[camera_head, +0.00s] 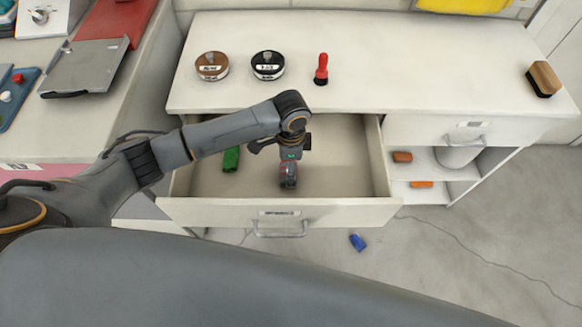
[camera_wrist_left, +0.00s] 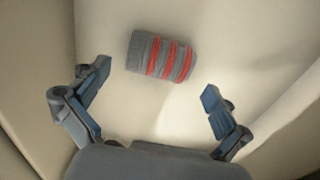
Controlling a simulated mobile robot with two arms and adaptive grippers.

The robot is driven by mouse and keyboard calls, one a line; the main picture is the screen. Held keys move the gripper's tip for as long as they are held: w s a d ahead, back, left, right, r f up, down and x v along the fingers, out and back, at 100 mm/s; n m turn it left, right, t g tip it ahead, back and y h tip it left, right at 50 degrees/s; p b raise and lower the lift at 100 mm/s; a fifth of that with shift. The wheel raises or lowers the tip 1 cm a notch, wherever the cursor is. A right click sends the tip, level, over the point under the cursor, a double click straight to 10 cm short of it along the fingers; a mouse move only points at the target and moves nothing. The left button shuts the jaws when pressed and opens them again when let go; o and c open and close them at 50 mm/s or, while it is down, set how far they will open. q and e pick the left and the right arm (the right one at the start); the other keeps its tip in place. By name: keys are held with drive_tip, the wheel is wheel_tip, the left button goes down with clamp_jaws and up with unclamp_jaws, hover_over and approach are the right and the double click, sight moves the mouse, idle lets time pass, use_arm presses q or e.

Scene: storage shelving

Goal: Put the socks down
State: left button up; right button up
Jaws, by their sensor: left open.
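The socks (camera_head: 289,182) are a grey roll with red stripes, lying in the open drawer (camera_head: 345,212). In the left wrist view the socks (camera_wrist_left: 162,56) lie on the pale drawer floor, just beyond the fingertips and roughly between their lines. My left gripper (camera_head: 290,165) reaches down into the drawer over the socks. In the left wrist view my left gripper (camera_wrist_left: 156,82) is open, with both fingers spread and nothing between them. The fingers look clear of the socks. My right gripper is out of view.
A green item (camera_head: 231,159) lies in the drawer's left part. Two tins (camera_head: 212,66) (camera_head: 268,65), a red brush (camera_head: 321,70) and a wooden-backed brush (camera_head: 543,79) stand on the white top. Orange items (camera_head: 402,157) sit on right shelves. A blue item (camera_head: 357,242) lies on the floor.

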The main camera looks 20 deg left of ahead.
use_arm(q)
wheel_tip(320, 180, up, 9)
drive_tip(key=shift+p, duration=0.3)
idle(0.4)
